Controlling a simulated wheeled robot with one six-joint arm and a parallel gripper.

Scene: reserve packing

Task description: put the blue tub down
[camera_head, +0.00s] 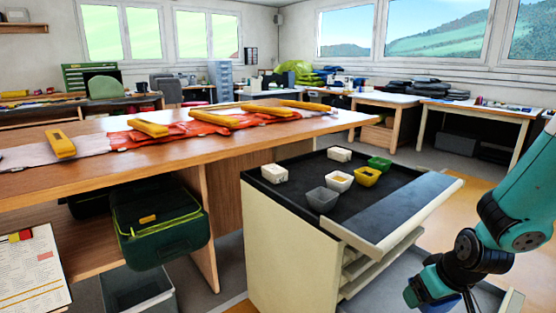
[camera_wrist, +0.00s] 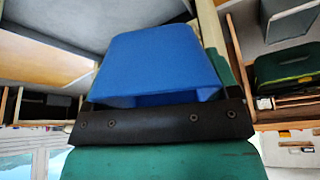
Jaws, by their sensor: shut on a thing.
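The blue tub (camera_wrist: 160,65) fills the middle of the wrist view, with its broad side facing the camera. My gripper (camera_wrist: 163,88) is shut on it, with a dark finger at either side. In the head view my arm reaches down at the lower right, and its end is cut off by the bottom edge. A small sliver of blue shows there, too little to tell for sure. The cart (camera_head: 290,262) has a black top (camera_head: 296,178) bearing several small tubs. What lies directly under the blue tub is hidden.
On the cart top are a grey tub (camera_head: 322,199), a yellow tub (camera_head: 367,177), a green tub (camera_head: 379,164) and white ones (camera_head: 274,173). Bare black surface shows around them.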

